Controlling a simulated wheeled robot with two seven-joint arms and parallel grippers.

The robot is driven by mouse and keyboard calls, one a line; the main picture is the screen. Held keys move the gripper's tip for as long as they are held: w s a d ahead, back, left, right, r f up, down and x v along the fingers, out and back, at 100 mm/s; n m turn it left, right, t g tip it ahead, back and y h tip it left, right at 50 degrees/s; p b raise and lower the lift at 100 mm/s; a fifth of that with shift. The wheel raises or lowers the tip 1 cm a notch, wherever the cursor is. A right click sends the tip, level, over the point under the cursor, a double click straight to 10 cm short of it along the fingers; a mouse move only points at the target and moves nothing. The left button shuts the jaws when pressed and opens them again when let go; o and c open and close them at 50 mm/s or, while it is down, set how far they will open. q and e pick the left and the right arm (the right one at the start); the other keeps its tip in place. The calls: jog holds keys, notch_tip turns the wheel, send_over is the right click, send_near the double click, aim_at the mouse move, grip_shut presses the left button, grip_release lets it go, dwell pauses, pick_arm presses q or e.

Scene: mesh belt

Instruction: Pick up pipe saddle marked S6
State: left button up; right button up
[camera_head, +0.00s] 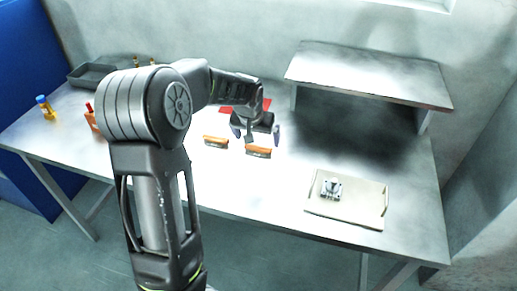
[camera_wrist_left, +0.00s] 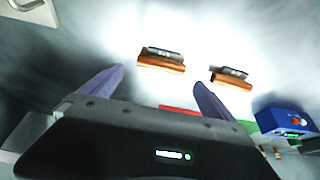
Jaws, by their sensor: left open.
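Two short orange pieces with dark grey upper parts lie on the metal table: the left orange piece (camera_head: 215,141) and the right orange piece (camera_head: 258,151). In the left wrist view they show as one piece (camera_wrist_left: 161,61) ahead of the fingers and another (camera_wrist_left: 231,79) near the right finger's tip. A small silver-grey part (camera_head: 331,187) sits on the beige tray (camera_head: 350,211). I cannot read S6 on any of them. My left gripper (camera_head: 257,132) is open and empty, above the table just behind the orange pieces. My right gripper is not in view.
A red sheet (camera_head: 259,105) lies partly behind my left gripper. A raised grey shelf (camera_head: 370,75) stands at the back right. A dark tray (camera_head: 90,76) and small bottles (camera_head: 45,107) are at the left. A blue box (camera_wrist_left: 284,118) shows in the wrist view.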

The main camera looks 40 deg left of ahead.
aim_at(258, 147)
pick_arm(q)
jog(key=p+x, duration=0.1)
jog(key=x, duration=0.3)
jog(key=shift+s+f, duration=0.15)
jog(key=shift+f, duration=0.05)
jog(key=shift+a+f, duration=0.1)
jog(key=shift+f, duration=0.3)
jog(key=shift+c, duration=0.4)
jog(key=c, duration=1.4)
jog(key=shift+w+r, duration=0.15)
jog(key=shift+w, duration=0.05)
notch_tip(258, 147, up, 10)
jog(key=shift+f+b, duration=0.1)
jog(key=shift+b, duration=0.5)
